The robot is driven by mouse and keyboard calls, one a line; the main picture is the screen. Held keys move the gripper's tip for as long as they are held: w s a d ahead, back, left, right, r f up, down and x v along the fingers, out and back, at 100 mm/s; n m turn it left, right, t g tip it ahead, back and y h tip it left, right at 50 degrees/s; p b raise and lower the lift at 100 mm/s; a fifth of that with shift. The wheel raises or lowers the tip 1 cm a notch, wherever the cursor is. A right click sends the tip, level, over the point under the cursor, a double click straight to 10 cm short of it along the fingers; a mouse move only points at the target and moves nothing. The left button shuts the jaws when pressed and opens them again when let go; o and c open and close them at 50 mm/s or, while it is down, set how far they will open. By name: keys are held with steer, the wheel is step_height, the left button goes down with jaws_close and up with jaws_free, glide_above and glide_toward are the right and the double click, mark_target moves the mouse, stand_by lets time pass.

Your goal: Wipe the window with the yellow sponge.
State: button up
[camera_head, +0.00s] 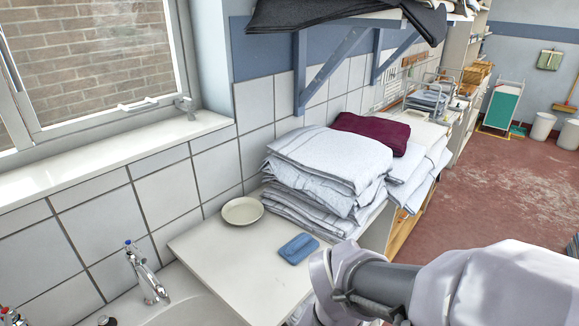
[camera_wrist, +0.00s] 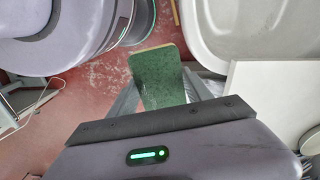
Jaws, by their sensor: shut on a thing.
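The window (camera_head: 95,50) is at the upper left of the head view, with a white frame, a handle and a brick wall behind the glass. In the wrist view, the sponge (camera_wrist: 158,68) shows a dark green face and a thin yellow edge at its far end. My gripper (camera_wrist: 162,92) is shut on it, with a grey finger at each side. Most of the sponge's yellow part is hidden. In the head view, my arm reaches in at the lower right; my gripper and the sponge are out of that picture, away from the window.
A white sill (camera_head: 120,145) runs below the window. Under it are a tap (camera_head: 146,275) and a sink (camera_head: 185,314). A white worktop (camera_head: 225,270) carries a cream dish (camera_head: 242,211), a blue sponge-like block (camera_head: 298,249) and folded linen (camera_head: 330,160). A bracketed shelf (camera_head: 350,22) overhangs.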

steer(key=w+d+f+n, duration=0.3)
steer(key=w+f, duration=0.1)
steer(key=w, duration=0.3)
steer(key=w+d+f+n, duration=0.3)
steer(key=w+d+f, duration=0.1)
steer(key=w, duration=0.3)
steer(key=shift+d, duration=0.2)
steer(key=shift+r, duration=0.1)
